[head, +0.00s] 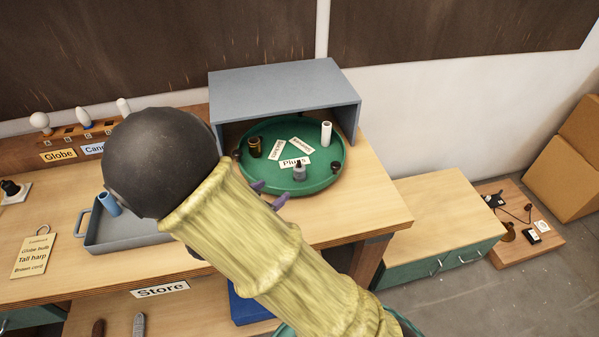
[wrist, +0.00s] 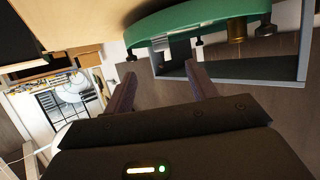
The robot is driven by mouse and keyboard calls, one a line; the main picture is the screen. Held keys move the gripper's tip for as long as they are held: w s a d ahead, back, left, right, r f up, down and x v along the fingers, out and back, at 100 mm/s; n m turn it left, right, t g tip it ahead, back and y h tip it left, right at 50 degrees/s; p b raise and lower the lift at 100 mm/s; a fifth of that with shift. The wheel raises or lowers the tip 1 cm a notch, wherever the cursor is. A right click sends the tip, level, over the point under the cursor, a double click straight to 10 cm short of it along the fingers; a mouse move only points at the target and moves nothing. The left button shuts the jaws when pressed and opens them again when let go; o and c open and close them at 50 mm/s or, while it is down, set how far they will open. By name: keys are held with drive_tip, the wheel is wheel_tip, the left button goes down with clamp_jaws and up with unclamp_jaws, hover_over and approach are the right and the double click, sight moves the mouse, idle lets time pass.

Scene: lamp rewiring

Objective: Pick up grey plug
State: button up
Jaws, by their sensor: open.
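The grey plug (head: 299,172) stands near the front edge of the green round tray (head: 265,183), by the card marked Plugs (head: 295,161). My gripper (head: 269,193) shows only its purple fingers, beside the tray's front-left rim and left of the plug, apart from it. My arm hides the rest. In the wrist view, the fingers of my gripper (wrist: 162,73) are spread with nothing between them.
On the tray are a brass socket (head: 255,147), a white cylinder (head: 326,133) and a dark plug (head: 336,167). A grey shelf box (head: 285,88) covers the tray's back. A grey tray (head: 125,236) with a blue cylinder (head: 110,204) lies left. The bench right of the round tray is clear.

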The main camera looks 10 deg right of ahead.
sight(296, 173)
drive_tip(key=x, duration=0.9)
drive_tip(key=shift+w+d, duration=0.1)
drive_tip(key=x, duration=0.5)
drive_tip(key=shift+w+d+f, duration=0.15)
drive_tip(key=shift+w+d, duration=0.1)
drive_tip(key=c, duration=1.1)
